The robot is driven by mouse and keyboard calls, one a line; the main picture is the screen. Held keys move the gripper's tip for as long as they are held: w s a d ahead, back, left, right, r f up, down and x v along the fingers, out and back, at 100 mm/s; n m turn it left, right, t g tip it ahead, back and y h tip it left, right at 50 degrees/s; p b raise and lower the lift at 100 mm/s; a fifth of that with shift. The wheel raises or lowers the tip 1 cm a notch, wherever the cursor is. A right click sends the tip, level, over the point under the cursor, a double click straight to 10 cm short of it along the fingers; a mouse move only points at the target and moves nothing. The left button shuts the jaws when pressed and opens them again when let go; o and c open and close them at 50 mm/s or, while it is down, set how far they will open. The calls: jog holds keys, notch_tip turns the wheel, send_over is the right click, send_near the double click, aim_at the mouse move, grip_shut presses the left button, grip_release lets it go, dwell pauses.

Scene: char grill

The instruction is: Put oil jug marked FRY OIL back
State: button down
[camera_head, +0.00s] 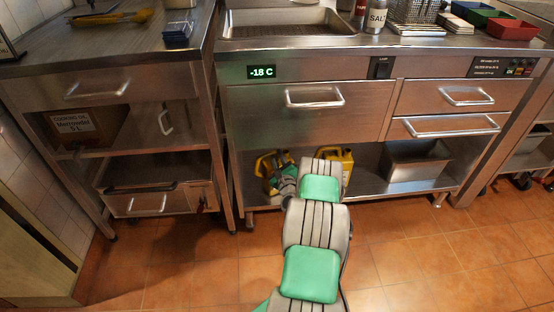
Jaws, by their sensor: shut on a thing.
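Two yellow jugs stand on the open lower shelf of the steel counter. The left jug (265,164) is partly covered by my gripper (284,172), which reaches in at shelf height and is shut on it. The fingertips are small and mostly hidden, so the exact grip is unclear. The right jug (347,160) shows beside my arm, which hides part of it. No label can be read on either jug, so I cannot tell which is marked FRY OIL.
A steel bin (415,163) sits on the shelf (375,192) to the right. Drawers with bar handles (314,97) overhang the shelf. A left cabinet holds a cooking oil box (80,125). The tiled floor (430,245) is clear at right.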

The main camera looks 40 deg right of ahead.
jog(key=c, duration=1.2)
grip_release()
jog(key=shift+c, duration=0.2)
jog(key=p+v, duration=0.2)
jog(key=v, duration=1)
